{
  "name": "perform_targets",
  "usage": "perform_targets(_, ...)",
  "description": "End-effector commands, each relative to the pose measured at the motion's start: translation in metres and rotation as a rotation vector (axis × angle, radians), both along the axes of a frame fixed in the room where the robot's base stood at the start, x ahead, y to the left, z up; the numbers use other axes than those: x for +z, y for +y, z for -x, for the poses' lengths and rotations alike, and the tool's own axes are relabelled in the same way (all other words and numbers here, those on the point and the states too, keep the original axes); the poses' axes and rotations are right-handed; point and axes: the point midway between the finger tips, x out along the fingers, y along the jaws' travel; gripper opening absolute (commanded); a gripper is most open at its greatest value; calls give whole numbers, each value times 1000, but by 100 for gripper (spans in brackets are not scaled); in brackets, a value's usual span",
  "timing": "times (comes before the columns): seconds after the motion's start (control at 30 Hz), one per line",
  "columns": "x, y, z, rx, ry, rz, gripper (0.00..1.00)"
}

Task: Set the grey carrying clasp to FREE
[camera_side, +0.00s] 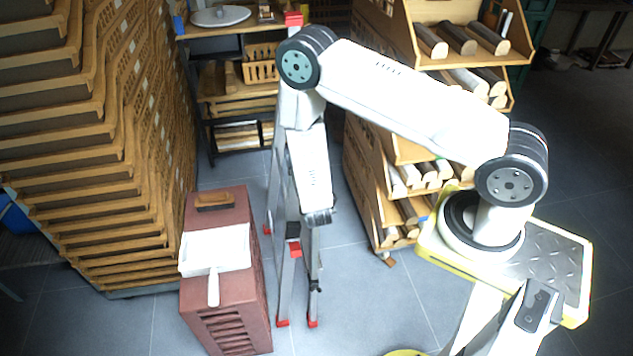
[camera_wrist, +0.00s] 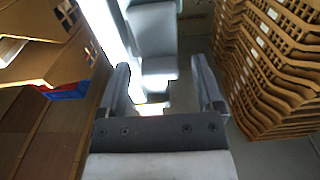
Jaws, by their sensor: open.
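My gripper (camera_side: 319,217) hangs low at the end of my arm, in front of a silver stepladder (camera_side: 285,295) with red feet. In the wrist view my gripper (camera_wrist: 160,66) is open, its two grey fingers apart with nothing held between them. Beyond the fingers are grey step-like surfaces, probably the stepladder's (camera_wrist: 152,30), with a pale rail to their left. A small dark fitting (camera_side: 293,231) sits on the ladder leg just left of my gripper. I cannot tell whether it is the grey carrying clasp. The clasp's setting and any FREE marking are not readable.
A tall stack of brown trays (camera_side: 75,150) stands left. A reddish-brown box (camera_side: 232,315) holds a white dustpan (camera_side: 215,250) and a brush (camera_side: 214,199). Grey floor (camera_side: 355,305) is clear right of the ladder.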

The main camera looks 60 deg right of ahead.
Motion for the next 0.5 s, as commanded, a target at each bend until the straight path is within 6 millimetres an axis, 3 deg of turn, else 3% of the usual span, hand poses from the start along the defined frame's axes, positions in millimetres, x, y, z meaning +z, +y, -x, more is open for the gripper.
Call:
perform_targets(0.37, 0, -3, -3, 0, 0, 1, 85)
perform_targets(0.4, 0, -3, -3, 0, 0, 1, 79)
perform_targets(0.5, 0, -3, -3, 0, 0, 1, 47)
